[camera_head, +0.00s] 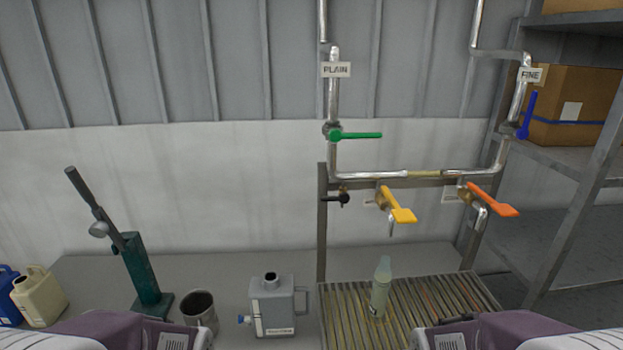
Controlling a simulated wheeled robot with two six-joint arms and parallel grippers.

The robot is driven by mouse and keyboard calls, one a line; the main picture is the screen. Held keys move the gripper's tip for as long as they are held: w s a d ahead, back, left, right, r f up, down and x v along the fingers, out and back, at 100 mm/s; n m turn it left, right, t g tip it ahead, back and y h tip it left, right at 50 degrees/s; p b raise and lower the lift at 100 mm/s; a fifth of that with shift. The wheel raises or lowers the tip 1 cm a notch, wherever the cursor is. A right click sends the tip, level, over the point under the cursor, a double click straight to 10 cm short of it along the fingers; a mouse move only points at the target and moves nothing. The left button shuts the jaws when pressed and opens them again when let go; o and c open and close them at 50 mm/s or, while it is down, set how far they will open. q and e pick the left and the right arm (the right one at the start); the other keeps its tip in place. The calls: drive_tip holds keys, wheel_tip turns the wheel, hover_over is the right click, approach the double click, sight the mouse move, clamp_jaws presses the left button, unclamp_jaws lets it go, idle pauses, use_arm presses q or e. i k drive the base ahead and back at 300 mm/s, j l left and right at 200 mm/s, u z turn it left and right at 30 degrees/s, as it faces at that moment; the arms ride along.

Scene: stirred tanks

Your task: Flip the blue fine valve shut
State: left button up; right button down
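The blue fine valve lever (529,113) is on the right-hand pipe, below the sign reading FINE (531,75). The lever stands nearly upright, roughly along the pipe, with its pivot at the lower end. Nothing of mine touches it. Parts of my two arms show at the bottom left and bottom right edges, well below the valve. The fingers of both grippers are out of the picture.
A green lever (358,135) lies level on the pipe marked PLAIN (336,69). Yellow (402,214) and orange (497,202) tap levers sit lower. A bottle (380,287) stands on the slatted grate (440,308). A shelf with a cardboard box (587,88) is close right of the valve.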

sight(529, 112)
drive_tip(key=i+l+z, duration=0.1)
drive_tip(key=z, duration=0.35)
drive_tip(key=i+z, duration=0.15)
drive_tip(key=z, duration=0.3)
drive_tip(key=i+z, duration=0.1)
drive_tip(key=z, duration=0.35)
